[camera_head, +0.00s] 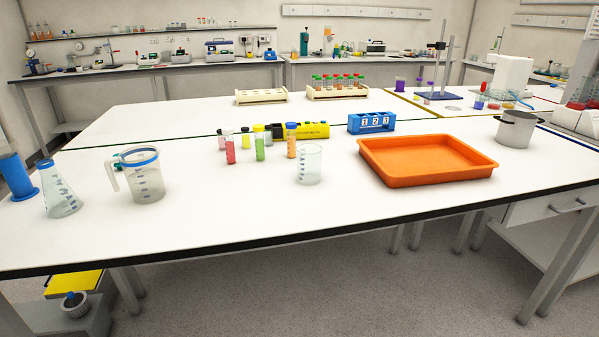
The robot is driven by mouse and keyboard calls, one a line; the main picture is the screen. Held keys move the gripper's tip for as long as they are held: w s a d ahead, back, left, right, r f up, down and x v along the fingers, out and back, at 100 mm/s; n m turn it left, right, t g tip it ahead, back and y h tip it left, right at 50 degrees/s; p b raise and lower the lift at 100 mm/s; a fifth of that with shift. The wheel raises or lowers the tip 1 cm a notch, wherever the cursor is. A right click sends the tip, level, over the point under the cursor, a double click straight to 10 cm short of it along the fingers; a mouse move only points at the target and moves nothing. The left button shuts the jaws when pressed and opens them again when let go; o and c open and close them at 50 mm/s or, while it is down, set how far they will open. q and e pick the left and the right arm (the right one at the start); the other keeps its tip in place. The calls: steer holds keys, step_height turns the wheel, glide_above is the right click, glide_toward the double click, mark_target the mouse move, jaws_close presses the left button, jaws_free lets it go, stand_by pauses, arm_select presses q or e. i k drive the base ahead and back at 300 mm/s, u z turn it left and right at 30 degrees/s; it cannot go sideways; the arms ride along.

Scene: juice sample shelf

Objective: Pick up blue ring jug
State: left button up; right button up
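The blue ring jug (143,178) is a clear measuring jug with a blue ring around its rim and blue scale marks. It stands upright on the left part of the white table, its handle pointing left. It looks empty. Neither of my grippers shows in the head view.
A conical flask (59,190) and a blue cylinder (17,177) stand left of the jug. Right of it are sample tubes (230,147), a clear beaker (309,165), an orange tray (428,180) and a blue numbered rack (371,123). The table front is clear.

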mark_target(141, 166)
steer(key=u, duration=0.55)
steer(key=k, duration=0.6)
steer(key=z, duration=0.3)
steer(key=i, duration=1.3)
steer(key=u, duration=0.55)
